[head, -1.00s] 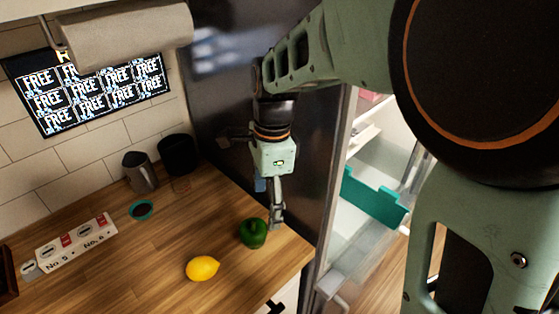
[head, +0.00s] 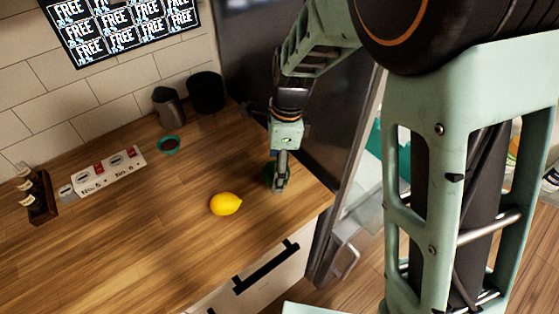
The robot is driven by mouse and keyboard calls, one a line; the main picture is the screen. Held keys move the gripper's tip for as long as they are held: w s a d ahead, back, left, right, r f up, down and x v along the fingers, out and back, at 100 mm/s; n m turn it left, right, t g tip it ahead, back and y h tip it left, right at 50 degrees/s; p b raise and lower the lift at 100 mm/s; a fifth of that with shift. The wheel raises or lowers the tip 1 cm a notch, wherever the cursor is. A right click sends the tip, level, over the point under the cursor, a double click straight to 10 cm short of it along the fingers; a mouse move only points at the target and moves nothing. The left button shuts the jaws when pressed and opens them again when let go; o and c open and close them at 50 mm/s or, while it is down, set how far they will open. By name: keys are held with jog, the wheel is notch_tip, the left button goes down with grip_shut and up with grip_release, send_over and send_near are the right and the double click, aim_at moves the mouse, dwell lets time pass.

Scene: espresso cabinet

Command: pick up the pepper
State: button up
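The green pepper (head: 267,174) stands on the wooden counter (head: 130,235) near its right end. Only a dark green sliver of it shows at the left of my gripper (head: 280,187), which hides the rest. My gripper points down at the counter, seen edge-on, with its fingers overlapping in this view. I cannot tell whether the fingers are open or shut, or whether they touch the pepper.
A yellow lemon (head: 226,204) lies just left of the pepper. A power strip (head: 108,170), teal ring (head: 168,145), metal pitcher (head: 168,107) and black canister (head: 206,92) stand farther back. A dark fridge (head: 325,140) rises close on the right. The front-left counter is clear.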

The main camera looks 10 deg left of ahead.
jog(key=shift+f, duration=0.25)
jog(key=c, duration=1.2)
jog(key=shift+r, duration=0.1)
jog(key=shift+c, duration=0.2)
